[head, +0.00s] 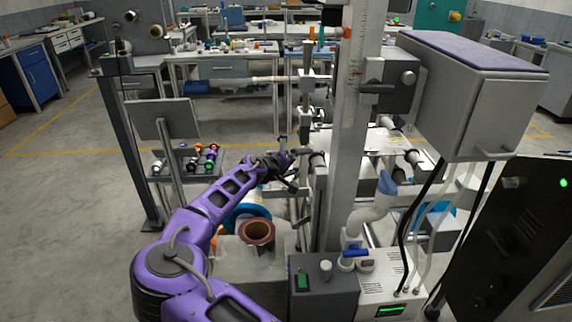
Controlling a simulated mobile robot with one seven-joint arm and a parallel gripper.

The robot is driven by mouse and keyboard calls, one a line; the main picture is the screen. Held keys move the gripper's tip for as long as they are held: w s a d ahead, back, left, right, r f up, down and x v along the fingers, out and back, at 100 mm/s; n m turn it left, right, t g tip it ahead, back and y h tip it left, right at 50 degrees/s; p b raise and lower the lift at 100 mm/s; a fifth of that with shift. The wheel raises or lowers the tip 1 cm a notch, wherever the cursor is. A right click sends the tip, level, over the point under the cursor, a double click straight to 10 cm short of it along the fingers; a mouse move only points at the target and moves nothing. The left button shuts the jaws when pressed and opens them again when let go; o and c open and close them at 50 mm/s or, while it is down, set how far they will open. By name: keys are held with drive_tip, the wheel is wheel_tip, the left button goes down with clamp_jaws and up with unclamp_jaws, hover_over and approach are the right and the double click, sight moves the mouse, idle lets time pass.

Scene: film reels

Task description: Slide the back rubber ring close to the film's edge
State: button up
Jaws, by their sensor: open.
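My purple arm reaches up and right, and my black gripper (293,170) is open beside the left side of the machine. I cannot make out the back rubber ring or the film's edge at this size.
A brown-rimmed reel (257,231) and a blue ring-shaped item (243,214) are below my gripper. A tall grey column (350,120) and a large grey box (463,85) block the right. A small tray (190,162) with coloured rollers stands left. Open floor (70,190) is farther left.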

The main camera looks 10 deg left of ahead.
drive_tip(key=v, duration=0.7)
drive_tip(key=shift+s, duration=0.15)
